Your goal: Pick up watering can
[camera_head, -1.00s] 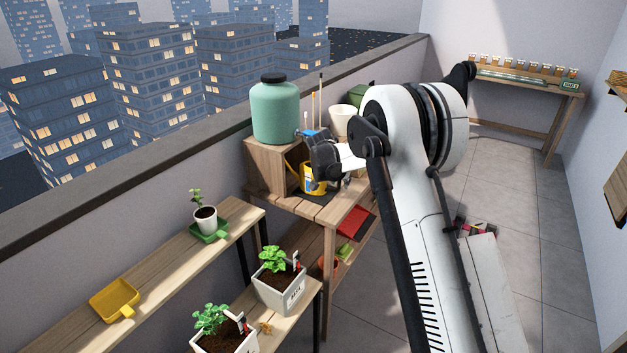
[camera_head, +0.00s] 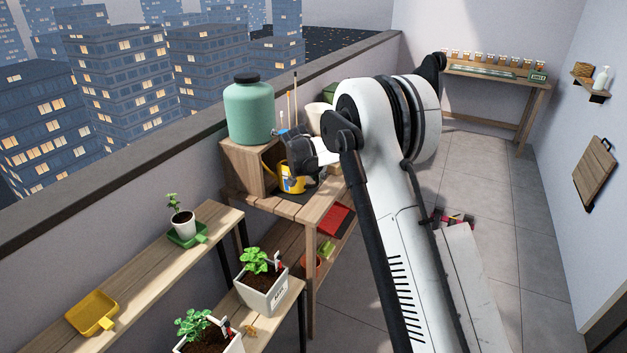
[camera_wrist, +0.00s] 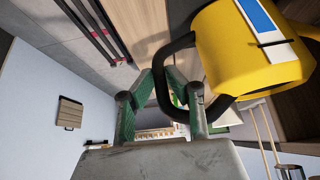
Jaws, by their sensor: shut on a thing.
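The watering can is yellow with a blue-and-white label and a dark handle. In the head view the can (camera_head: 292,184) is at the bench top, in front of the wooden box under the green tank. In the wrist view the can (camera_wrist: 250,50) fills the upper right. My gripper (camera_wrist: 166,80) is shut on its dark handle, with a green-padded finger on each side. In the head view my gripper (camera_head: 300,150) is just above the can and hides its upper part. I cannot tell whether the can touches the bench.
A green tank (camera_head: 249,112) stands on the wooden box (camera_head: 240,168) beside the can. Upright sticks and a pale pot (camera_head: 315,117) are close behind my gripper. A red tray (camera_head: 335,220) lies on the lower shelf. Potted plants (camera_head: 262,280) stand at the front.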

